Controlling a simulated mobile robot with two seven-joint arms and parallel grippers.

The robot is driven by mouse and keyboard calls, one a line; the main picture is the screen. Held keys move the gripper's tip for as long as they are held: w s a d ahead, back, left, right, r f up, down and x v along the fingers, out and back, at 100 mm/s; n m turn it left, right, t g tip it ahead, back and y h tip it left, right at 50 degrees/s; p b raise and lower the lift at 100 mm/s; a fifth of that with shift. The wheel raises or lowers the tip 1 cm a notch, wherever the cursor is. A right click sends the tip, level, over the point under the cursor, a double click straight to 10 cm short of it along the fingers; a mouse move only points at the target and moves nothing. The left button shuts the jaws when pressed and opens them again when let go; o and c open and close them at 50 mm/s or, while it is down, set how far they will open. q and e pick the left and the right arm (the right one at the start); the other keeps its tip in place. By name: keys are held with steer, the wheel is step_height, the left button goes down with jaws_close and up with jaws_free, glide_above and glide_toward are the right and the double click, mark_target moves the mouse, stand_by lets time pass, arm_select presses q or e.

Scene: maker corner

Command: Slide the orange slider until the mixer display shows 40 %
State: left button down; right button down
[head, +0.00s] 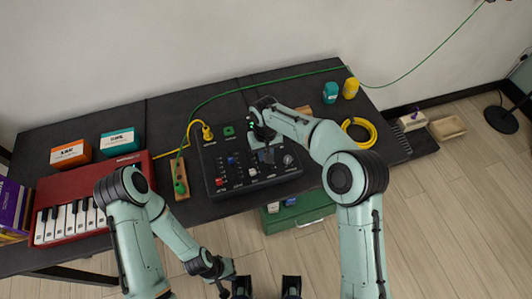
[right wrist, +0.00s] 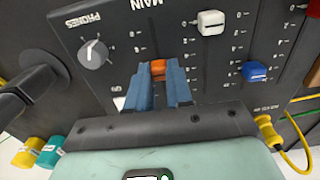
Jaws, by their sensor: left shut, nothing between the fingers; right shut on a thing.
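The black mixer (head: 210,160) lies on the dark table, with its small sliders in the head view. My right gripper (right wrist: 158,82) is over the mixer, its blue fingers shut on the orange slider (right wrist: 158,68) under the MAIN label. The right arm hides that slider in the head view, where the right gripper (head: 262,136) shows only in part. I cannot read a percentage on the mixer display in either view. My left gripper (head: 224,290) is shut and empty, low in front of the table, away from the mixer.
A white slider (right wrist: 211,22) and a blue slider (right wrist: 254,71) stand beside the orange one. The PHONES knob (right wrist: 93,54) is on the other side. A red keyboard (head: 75,190) stands left of the mixer; a yellow cable coil (head: 359,132) lies to the right.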

steer(key=shift+s+d, duration=0.15)
steer(key=shift+s, duration=0.15)
steer(key=c, duration=1)
jaws_free()
steer(key=shift+s, duration=0.15)
arm_select(q)
steer(key=shift+s+d, duration=0.1)
steer(key=shift+s, duration=0.2)
arm_select(e)
steer(key=shift+r, duration=0.1)
arm_select(q)
steer(key=shift+w+r+p, duration=0.5)
steer(key=shift+r+p, duration=0.3)
steer(key=shift+r, duration=0.1)
arm_select(e)
step_height(320, 180, up, 13)
